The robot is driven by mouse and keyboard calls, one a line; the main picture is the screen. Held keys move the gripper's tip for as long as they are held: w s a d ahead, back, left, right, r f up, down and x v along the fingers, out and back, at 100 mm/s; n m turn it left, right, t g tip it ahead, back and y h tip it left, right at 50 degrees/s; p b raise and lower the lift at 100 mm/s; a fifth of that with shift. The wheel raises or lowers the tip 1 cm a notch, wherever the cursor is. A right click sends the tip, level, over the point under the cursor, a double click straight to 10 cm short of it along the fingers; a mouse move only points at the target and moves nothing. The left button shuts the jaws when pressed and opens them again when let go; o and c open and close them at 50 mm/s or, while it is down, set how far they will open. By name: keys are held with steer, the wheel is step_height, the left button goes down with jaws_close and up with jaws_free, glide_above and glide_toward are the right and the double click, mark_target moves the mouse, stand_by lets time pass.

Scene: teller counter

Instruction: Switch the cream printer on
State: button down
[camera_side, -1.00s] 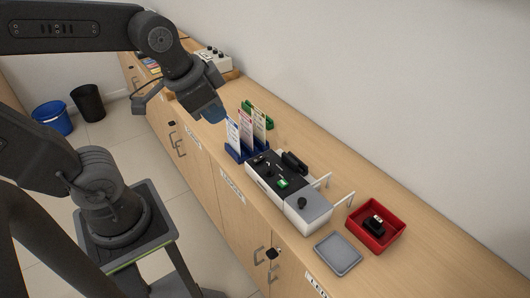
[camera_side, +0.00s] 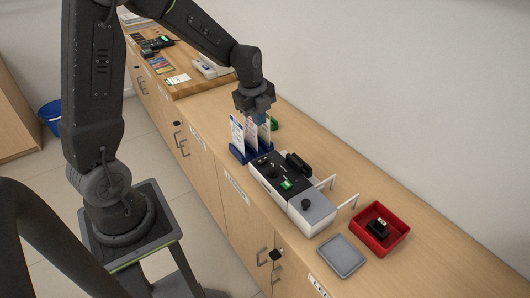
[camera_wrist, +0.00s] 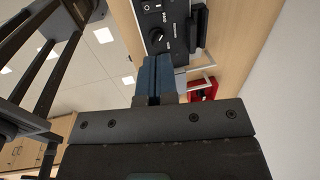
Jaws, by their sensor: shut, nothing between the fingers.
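A cream-white machine with a black top panel (camera_side: 279,177) stands on the counter in the side view; I take it for the printer. My gripper (camera_side: 259,119) is shut and empty, above the card holder and the machine's far end. Its blue fingers (camera_wrist: 157,62) overlap the panel's near edge in the wrist view.
A blue holder (camera_side: 240,155) with upright cards stands at the machine's far end, close below my gripper. A red tray (camera_side: 362,240) with a black item and a grey tray (camera_side: 341,267) lie at the near end. White bracket arms (camera_side: 347,201) stick out beside the machine.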

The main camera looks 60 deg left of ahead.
mark_target(262, 160)
steer(key=shift+f, duration=0.2)
steer(key=f, duration=0.4)
steer(key=w+f, duration=0.1)
steer(key=f, duration=0.4)
steer(key=w+f, duration=0.1)
steer(key=f, duration=0.3)
steer(key=shift+w+f, duration=0.1)
steer(key=shift+f, duration=0.25)
steer(key=shift+w+f+g, duration=0.15)
steer(key=shift+f+g, duration=0.05)
steer(key=shift+g, duration=0.1)
steer(key=shift+s, duration=0.2)
steer(key=shift+s+r, duration=0.2)
steer(key=shift+s, duration=0.45)
steer(key=shift+r, duration=0.1)
